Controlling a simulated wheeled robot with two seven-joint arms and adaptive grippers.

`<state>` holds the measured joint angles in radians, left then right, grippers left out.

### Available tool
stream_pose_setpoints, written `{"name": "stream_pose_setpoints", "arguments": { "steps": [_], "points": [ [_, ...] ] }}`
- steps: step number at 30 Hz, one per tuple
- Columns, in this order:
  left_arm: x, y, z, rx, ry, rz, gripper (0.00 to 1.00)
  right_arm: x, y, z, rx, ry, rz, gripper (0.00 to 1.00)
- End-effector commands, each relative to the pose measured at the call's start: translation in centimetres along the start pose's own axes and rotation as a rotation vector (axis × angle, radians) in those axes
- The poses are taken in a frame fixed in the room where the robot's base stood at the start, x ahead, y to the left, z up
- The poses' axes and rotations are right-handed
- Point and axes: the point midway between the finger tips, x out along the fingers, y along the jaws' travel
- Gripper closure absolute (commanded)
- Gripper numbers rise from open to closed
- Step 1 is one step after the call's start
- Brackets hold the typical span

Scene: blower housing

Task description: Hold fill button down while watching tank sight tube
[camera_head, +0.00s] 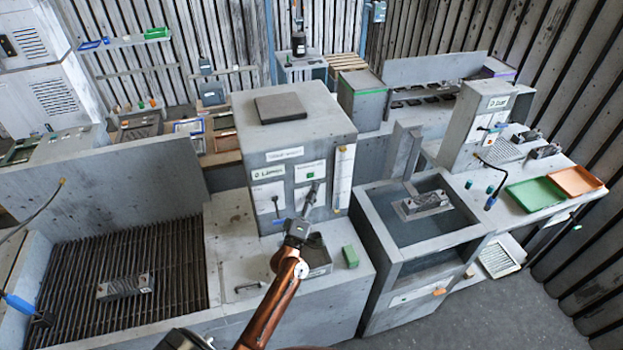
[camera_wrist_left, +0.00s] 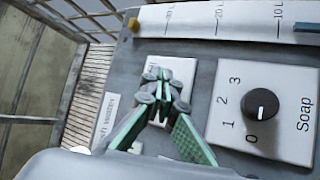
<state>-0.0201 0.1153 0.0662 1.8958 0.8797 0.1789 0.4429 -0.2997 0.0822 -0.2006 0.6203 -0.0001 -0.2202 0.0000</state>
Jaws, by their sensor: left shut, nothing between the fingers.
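The grey tank housing (camera_head: 305,128) stands in the middle of the head view, with control plates on its front. In the left wrist view the shut, empty fingertips of my left gripper (camera_wrist_left: 163,88) are over a white plate (camera_wrist_left: 180,68); they hide its middle, so button contact cannot be told. The left gripper (camera_head: 316,187) is also at this panel in the head view. The sight tube scale (camera_head: 343,178) runs beside the plates; its 30, 20 and 10 L marks (camera_wrist_left: 222,18) show in the wrist view. A blue section (camera_wrist_left: 307,26) lies just below the 10 L mark.
A soap plate with a black knob (camera_wrist_left: 262,104) sits beside the fingers. A green block (camera_head: 350,256) lies on the ledge below the panel. A grated basin (camera_head: 180,245) is at left and an open sink (camera_head: 390,235) at right.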

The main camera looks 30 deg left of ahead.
Motion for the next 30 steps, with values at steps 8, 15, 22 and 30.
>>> {"name": "stream_pose_setpoints", "arguments": {
  "steps": [8,15,22,30],
  "points": [
    [1.08,-0.71,-0.78,0.0,0.0,0.0,1.0,0.28,-0.01,0.07,0.0,0.0,0.0,0.73],
    [1.12,-0.74,-0.81,0.0,0.0,0.0,1.0,0.27,-0.02,0.08,0.001,-0.001,0.0,0.73],
    [1.1,-0.74,-0.79,0.0,0.0,0.0,1.0,0.28,-0.14,0.07,0.002,0.0,-0.001,0.73],
    [1.09,-0.74,-0.78,-0.001,0.0,0.0,1.0,0.3,-0.41,0.02,0.003,0.0,-0.004,0.73]
  ]
}}
